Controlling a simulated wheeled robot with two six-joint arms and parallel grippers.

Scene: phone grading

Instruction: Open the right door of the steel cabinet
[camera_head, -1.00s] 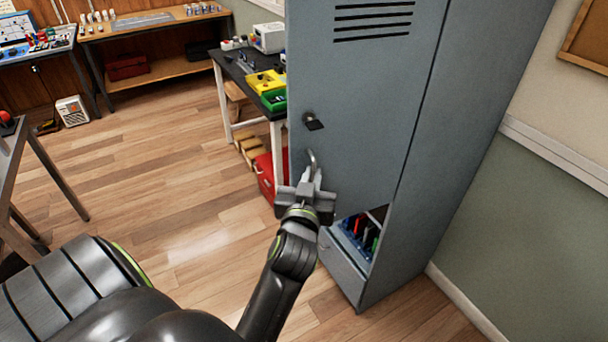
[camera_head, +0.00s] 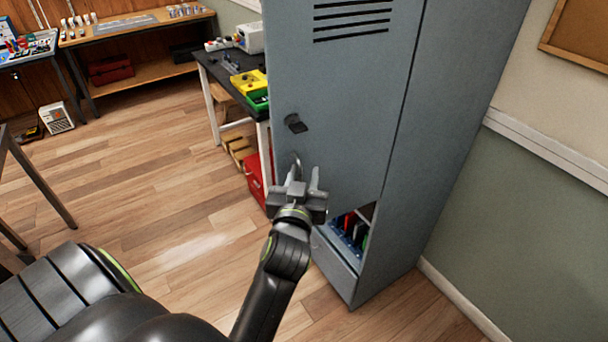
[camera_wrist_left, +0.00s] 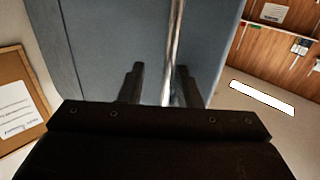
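The grey steel cabinet (camera_head: 445,130) stands at the centre right in the head view. Its vented door (camera_head: 345,85) carries a black latch (camera_head: 295,123) and, below that, a curved metal bar handle (camera_head: 297,160). My left gripper (camera_head: 304,177) is in front of the door at the handle, with its fingers apart. In the left wrist view, the metal bar (camera_wrist_left: 174,45) runs upright between the two open fingers (camera_wrist_left: 158,85), nearer the right-hand finger. I cannot tell whether it touches. My right gripper is not in view.
Below the door, an opening shows coloured items (camera_head: 352,228) inside the cabinet. A black-topped workbench (camera_head: 228,72) with yellow and green bins stands left of the cabinet, with a red box (camera_head: 254,180) under it. The wooden floor (camera_head: 160,190) in front is mostly clear.

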